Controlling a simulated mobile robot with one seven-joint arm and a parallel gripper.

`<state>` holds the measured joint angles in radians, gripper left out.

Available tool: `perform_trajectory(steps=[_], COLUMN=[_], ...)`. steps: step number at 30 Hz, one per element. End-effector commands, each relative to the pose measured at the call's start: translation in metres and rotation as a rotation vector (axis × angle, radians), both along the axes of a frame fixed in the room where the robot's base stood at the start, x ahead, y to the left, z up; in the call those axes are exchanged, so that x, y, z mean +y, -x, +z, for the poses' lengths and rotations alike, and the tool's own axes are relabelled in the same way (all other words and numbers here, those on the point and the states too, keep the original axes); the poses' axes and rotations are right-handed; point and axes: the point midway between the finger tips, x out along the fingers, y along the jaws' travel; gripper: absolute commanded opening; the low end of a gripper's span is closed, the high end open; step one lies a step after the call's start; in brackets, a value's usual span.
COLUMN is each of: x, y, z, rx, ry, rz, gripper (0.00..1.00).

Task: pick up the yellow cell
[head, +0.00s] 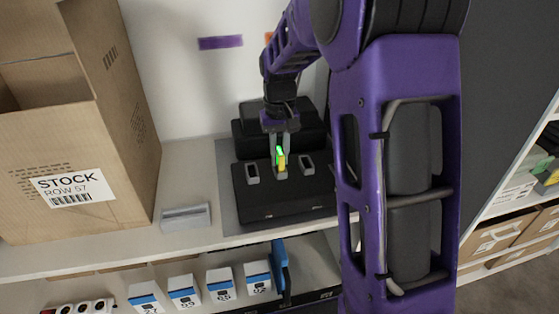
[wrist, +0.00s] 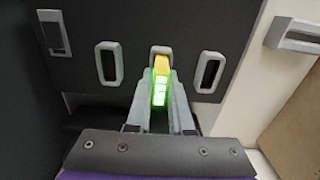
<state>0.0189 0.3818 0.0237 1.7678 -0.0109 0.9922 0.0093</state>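The yellow cell (wrist: 161,64) has a glowing green strip along it. In the wrist view it stands between the two grey fingers of my gripper (wrist: 160,95), and its far end meets the middle slot of a black dock. In the head view the cell (head: 282,163) shows just below my gripper (head: 279,149), at the middle of the black dock (head: 285,204). The fingers are close along both sides of the cell and appear to touch it. Whether the cell is still seated in the slot is hard to tell.
Empty grey-rimmed slots flank the middle one, at left (head: 252,173) and right (head: 307,165). A grey block (head: 186,217) lies on the shelf left of the dock. A large stock carton (head: 130,150) stands farther left. Small white-and-blue boxes (head: 184,292) sit below.

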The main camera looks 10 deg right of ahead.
Motion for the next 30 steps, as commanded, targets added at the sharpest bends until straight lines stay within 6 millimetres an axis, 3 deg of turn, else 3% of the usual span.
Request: perform_trajectory(steps=[3,30], x=[0.0001,0.0001], y=[-0.0001,-0.0003], z=[0.0002,0.0006], rx=[0.0,-0.001], ry=[0.0,0.0], rz=[0.0,0.0], gripper=[0.0,0.0])
